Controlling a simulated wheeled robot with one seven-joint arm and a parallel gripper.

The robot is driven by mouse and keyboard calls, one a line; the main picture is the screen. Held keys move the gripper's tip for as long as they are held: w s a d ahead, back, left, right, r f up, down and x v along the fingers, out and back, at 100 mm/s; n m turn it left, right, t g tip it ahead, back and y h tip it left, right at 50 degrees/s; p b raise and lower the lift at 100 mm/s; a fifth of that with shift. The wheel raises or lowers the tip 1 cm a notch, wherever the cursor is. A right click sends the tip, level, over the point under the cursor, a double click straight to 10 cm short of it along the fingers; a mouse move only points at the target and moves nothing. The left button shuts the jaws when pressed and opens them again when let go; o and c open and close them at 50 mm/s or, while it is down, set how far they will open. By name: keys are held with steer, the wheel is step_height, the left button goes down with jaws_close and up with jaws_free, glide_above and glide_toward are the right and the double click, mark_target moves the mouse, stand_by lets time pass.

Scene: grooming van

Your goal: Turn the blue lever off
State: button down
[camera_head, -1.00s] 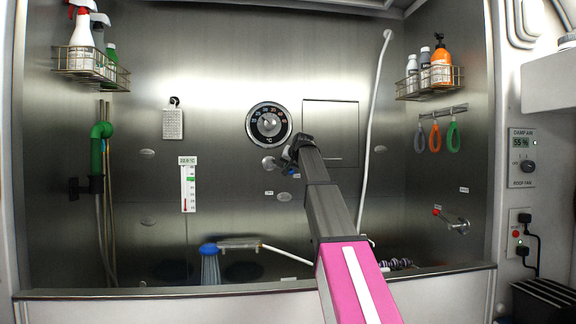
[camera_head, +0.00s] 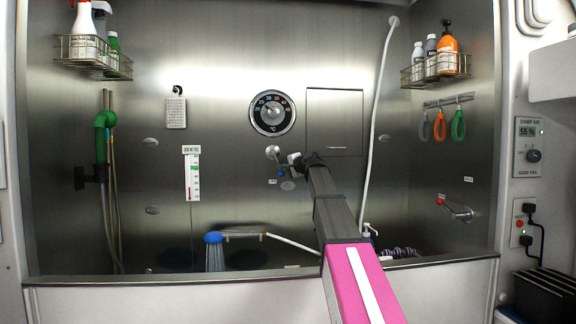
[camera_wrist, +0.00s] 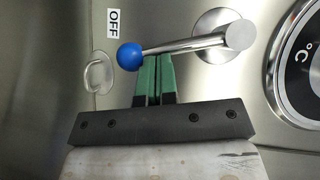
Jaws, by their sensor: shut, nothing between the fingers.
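The lever (camera_wrist: 185,44) is a metal rod with a blue ball knob (camera_wrist: 130,56). Its round base shows at the upper right of the wrist view, and it is on the back wall below the dial. In the head view the blue knob (camera_head: 281,173) hangs below and slightly right of the base (camera_head: 272,152). The OFF label (camera_wrist: 113,22) lies beyond the knob; it also shows in the head view (camera_head: 272,181). My gripper (camera_wrist: 155,60) has its green fingers together and empty, against or very close to the rod beside the knob. Exact contact is hidden.
The temperature dial (camera_head: 272,113) is just above the lever. A metal ring plate (camera_wrist: 98,76) is near the knob. A blue shower head (camera_head: 213,238) sprays water at the lower left. A red-tipped lever (camera_head: 456,211) is on the right wall. The tub's front edge (camera_head: 250,281) runs below my arm.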

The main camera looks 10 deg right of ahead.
steer(key=shift+a+f+m+t+y, duration=0.2)
steer(key=shift+a+f+m+y, duration=0.15)
steer(key=shift+a, duration=0.2)
steer(key=shift+a+f+m+t+y, duration=0.15)
steer(key=shift+a+f+m+t, duration=0.05)
steer(key=shift+a+m, duration=0.3)
steer(key=shift+a, duration=0.1)
